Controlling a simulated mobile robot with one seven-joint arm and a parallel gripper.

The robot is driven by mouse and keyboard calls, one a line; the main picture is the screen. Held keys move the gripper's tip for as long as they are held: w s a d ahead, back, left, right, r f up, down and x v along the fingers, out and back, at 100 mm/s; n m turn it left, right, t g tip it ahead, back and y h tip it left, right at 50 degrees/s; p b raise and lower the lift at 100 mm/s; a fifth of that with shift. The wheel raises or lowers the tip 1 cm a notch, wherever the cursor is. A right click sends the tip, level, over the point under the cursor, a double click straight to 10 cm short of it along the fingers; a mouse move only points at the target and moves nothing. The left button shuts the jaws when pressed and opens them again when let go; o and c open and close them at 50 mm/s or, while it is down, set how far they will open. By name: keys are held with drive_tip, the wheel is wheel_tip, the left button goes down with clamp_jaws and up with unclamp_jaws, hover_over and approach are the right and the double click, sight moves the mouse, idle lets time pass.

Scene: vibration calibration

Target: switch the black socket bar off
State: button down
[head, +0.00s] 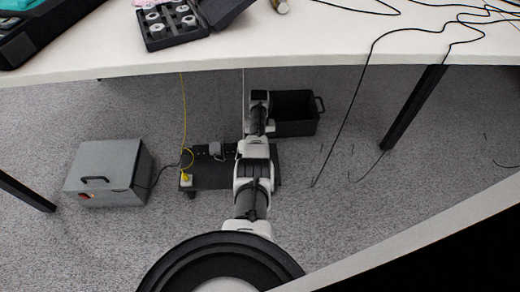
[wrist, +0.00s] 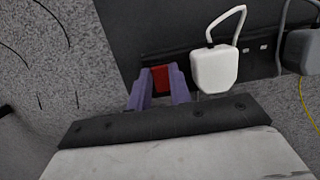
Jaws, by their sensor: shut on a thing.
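The black socket bar (head: 208,178) lies on the carpet under the table, partly hidden by my arm. In the wrist view the bar (wrist: 262,58) runs across the top, with a red switch (wrist: 160,79) near one end. My gripper (wrist: 160,73) has its two purple fingers on either side of the red switch, shut on it. Whether the switch is on or off cannot be told. In the head view my arm hides the gripper and the switch.
A white plug (wrist: 214,70) with a cable sits close beside the fingers, with a grey adapter (wrist: 302,50) beyond. A grey box (head: 110,172) stands left of the bar, a black crate (head: 296,128) behind it. The white table (head: 300,50) overhangs; a table leg (head: 412,108) stands right.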

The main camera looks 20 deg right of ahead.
drive_tip(key=shift+w+f+b, duration=0.15)
drive_tip(key=shift+f+b, duration=0.05)
drive_tip(key=shift+b, duration=0.55)
drive_tip(key=shift+r+g, duration=0.2)
drive_tip(key=shift+g, duration=0.1)
drive_tip(key=c, duration=1.3)
unclamp_jaws()
drive_tip(key=shift+r, duration=0.1)
drive_tip(key=p+v, duration=0.3)
drive_tip(key=v, duration=1)
drive_tip(key=shift+w+d+r, duration=0.15)
drive_tip(key=shift+d+r, duration=0.05)
drive_tip(key=shift+r, duration=0.1)
